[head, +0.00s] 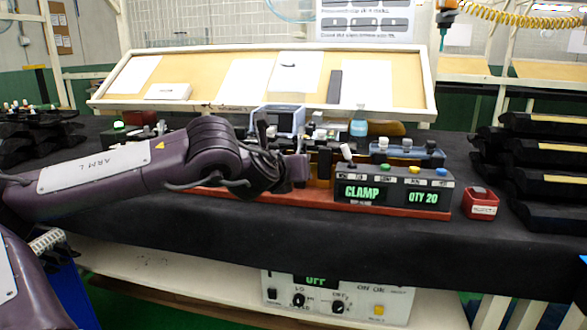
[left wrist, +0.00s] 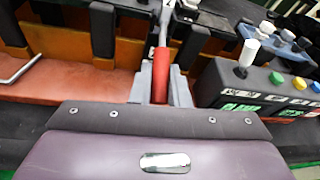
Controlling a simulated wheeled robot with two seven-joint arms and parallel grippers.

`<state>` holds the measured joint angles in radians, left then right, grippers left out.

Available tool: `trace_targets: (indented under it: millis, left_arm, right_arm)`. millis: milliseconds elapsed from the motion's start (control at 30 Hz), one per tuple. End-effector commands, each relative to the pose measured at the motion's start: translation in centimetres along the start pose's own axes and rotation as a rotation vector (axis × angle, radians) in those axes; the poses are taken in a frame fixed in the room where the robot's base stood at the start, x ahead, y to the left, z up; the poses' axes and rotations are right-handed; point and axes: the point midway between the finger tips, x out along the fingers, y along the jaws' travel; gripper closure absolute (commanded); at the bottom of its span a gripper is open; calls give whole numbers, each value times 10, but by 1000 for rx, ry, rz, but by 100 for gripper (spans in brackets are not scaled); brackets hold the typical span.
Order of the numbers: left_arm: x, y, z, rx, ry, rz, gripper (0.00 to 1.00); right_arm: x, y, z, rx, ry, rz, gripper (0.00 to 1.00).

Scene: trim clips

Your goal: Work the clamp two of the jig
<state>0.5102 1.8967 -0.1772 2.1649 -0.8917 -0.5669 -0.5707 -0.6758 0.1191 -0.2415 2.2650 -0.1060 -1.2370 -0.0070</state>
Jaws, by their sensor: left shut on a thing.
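The jig (head: 315,203) has a long orange-red base on the dark bench, with dark blocks and clamp parts along it. A red clamp handle (left wrist: 160,78) with a metal lever stands between the grey finger pads of my left gripper (left wrist: 158,90) in the left wrist view. The gripper is shut on this handle. In the head view my left gripper (head: 298,170) reaches the middle of the jig from the left and hides the handle there. I cannot read which clamp number it is. My right gripper is not in view.
A control box (head: 390,190) reading CLAMP and QTY 20 stands just right of the gripper, with a white-tipped lever (left wrist: 248,52) and coloured buttons. A red box (head: 480,205) and stacked dark trays (head: 545,160) are further right. Bare bench cloth (head: 300,223) lies in front.

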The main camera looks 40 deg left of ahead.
Motion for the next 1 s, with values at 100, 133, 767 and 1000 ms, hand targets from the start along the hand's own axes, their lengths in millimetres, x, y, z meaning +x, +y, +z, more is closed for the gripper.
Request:
trace_targets:
  millis: [100, 133, 767, 1000]
  left_arm:
    - [0, 0, -4, 5, 9, 1, 100]
    - [0, 0, -4, 5, 9, 0, 82]
    - [-19, -1, 0, 3, -2, -2, 63]
    - [-58, 0, -1, 4, -1, 0, 63]
  right_arm:
    - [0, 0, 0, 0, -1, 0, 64]
    - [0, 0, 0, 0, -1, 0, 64]
    - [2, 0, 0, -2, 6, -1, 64]
    - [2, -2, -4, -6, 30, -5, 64]
